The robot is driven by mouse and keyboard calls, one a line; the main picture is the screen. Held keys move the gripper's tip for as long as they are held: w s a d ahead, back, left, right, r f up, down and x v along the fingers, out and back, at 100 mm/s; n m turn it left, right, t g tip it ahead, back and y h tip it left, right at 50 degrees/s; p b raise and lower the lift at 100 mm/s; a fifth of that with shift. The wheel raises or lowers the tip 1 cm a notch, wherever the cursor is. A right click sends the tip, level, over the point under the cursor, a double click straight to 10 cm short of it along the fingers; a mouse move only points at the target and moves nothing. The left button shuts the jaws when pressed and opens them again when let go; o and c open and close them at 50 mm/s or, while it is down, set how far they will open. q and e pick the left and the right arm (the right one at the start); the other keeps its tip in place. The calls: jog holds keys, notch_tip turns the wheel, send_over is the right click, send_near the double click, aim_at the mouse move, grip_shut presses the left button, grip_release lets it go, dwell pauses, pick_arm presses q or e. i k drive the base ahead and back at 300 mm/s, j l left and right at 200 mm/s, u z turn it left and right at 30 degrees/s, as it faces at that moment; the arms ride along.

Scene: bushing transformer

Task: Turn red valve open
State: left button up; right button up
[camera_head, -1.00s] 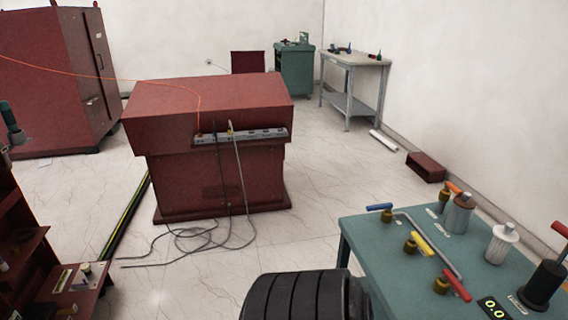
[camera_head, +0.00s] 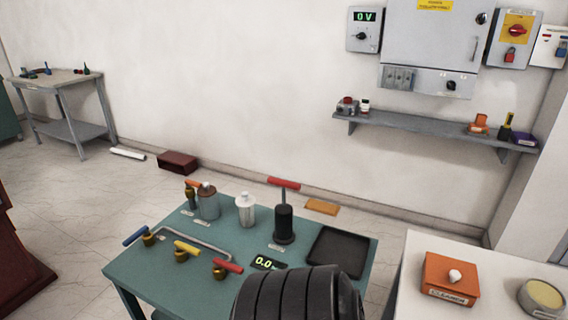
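The valve with the red handle (camera_head: 229,266) stands at the front edge of the green table (camera_head: 150,284), with its brass body under the slanting handle. A valve with a yellow handle (camera_head: 186,248) and one with a blue handle (camera_head: 135,237) stand to its left. A black pump-like cylinder (camera_head: 284,225) with a red T-handle (camera_head: 284,183) stands farther back. A small display (camera_head: 266,263) reading 0.0 lies to the right of the red valve. Neither gripper is in view.
A black ribbed part that seems to be my own covers the table's front right. A black tray (camera_head: 341,252) lies on the table's right side. A white table (camera_head: 410,278) with an orange cleaner box (camera_head: 450,279) stands at right.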

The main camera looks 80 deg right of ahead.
aim_at(218, 262)
jog(key=z, duration=1.6)
jog(key=k, duration=0.05)
